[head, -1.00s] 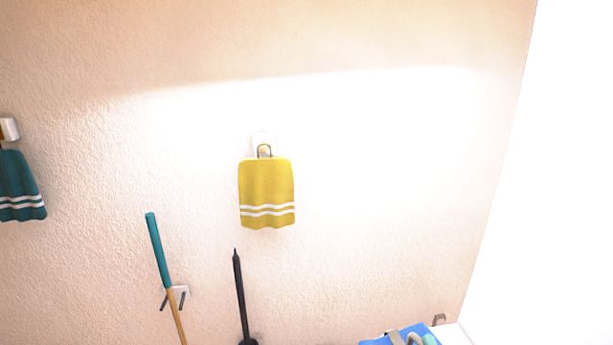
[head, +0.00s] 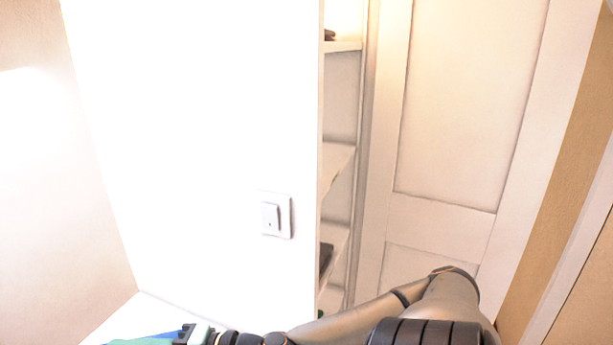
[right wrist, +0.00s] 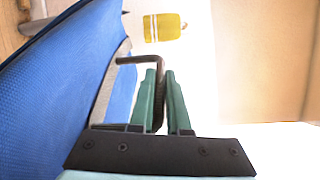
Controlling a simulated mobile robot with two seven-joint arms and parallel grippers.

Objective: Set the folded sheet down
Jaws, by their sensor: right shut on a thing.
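I see nothing that I can surely call the folded sheet. My right gripper (right wrist: 161,76) has its green fingers close together on a dark bent rod (right wrist: 138,60), hook-shaped at its top. The rod runs down between the fingers. A blue textured panel (right wrist: 65,75) with a grey edge band lies just left of the fingers; whether the rod joins it I cannot tell. In the head view my right gripper (head: 196,334) is at the bottom edge, cut off. Blue and green patches (head: 150,341) show beside it there. My left gripper is out of view.
A white wall panel with a light switch (head: 273,215) stands beyond the arm. Narrow shelves (head: 338,165) and a white panelled door (head: 465,100) are to its right.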

